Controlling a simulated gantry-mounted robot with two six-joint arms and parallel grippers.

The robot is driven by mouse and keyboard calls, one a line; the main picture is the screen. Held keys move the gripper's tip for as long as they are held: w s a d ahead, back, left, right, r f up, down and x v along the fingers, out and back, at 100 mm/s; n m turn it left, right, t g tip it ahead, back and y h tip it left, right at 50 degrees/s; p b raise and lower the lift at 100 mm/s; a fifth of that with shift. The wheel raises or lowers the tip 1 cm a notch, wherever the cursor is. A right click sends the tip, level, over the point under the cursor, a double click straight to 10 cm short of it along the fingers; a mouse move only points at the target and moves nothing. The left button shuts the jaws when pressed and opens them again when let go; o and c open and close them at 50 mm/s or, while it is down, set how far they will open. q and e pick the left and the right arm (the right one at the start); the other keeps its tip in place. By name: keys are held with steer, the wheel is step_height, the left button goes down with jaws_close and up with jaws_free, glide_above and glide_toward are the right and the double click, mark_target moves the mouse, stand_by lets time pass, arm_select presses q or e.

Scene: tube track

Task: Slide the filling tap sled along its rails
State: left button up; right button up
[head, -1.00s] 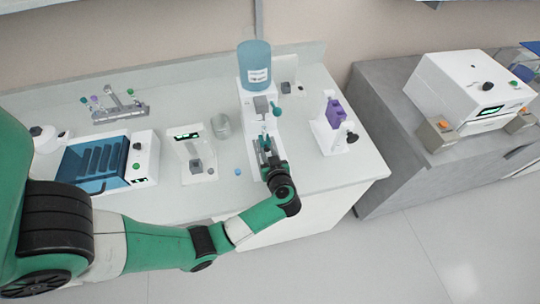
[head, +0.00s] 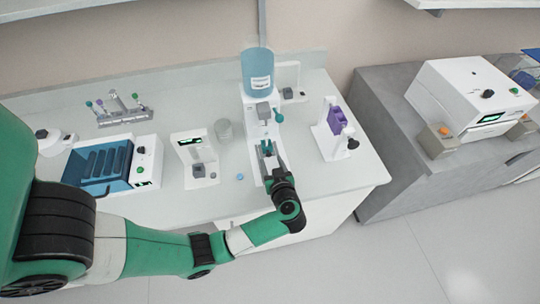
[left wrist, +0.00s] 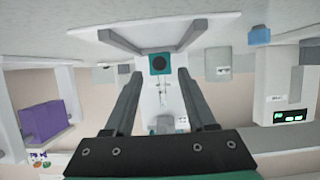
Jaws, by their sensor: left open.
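The white filling station stands on the bench with a blue tank (head: 257,78) on top. Its grey tap block (head: 264,110) sits below the tank, with a teal knob (head: 279,117) at its right. My left gripper (head: 267,148) is over the station's white base, in front of the tap block, with its fingers apart. In the left wrist view a teal square piece with a dark centre (left wrist: 158,64) shows between the fingertips (left wrist: 160,75). I cannot tell whether the fingers touch it. The rails cannot be made out clearly. My right gripper is out of view.
A white stand with a purple block (head: 337,119) is to the right. A small white device (head: 196,160), a glass beaker (head: 224,131) and a blue cap (head: 240,177) are to the left. A blue-lidded tube box (head: 105,163) stands further left.

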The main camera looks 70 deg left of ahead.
arm_select(q)
steer(key=p+v, duration=0.1)
steer(key=v, duration=0.7)
steer(key=shift+p, duration=0.3)
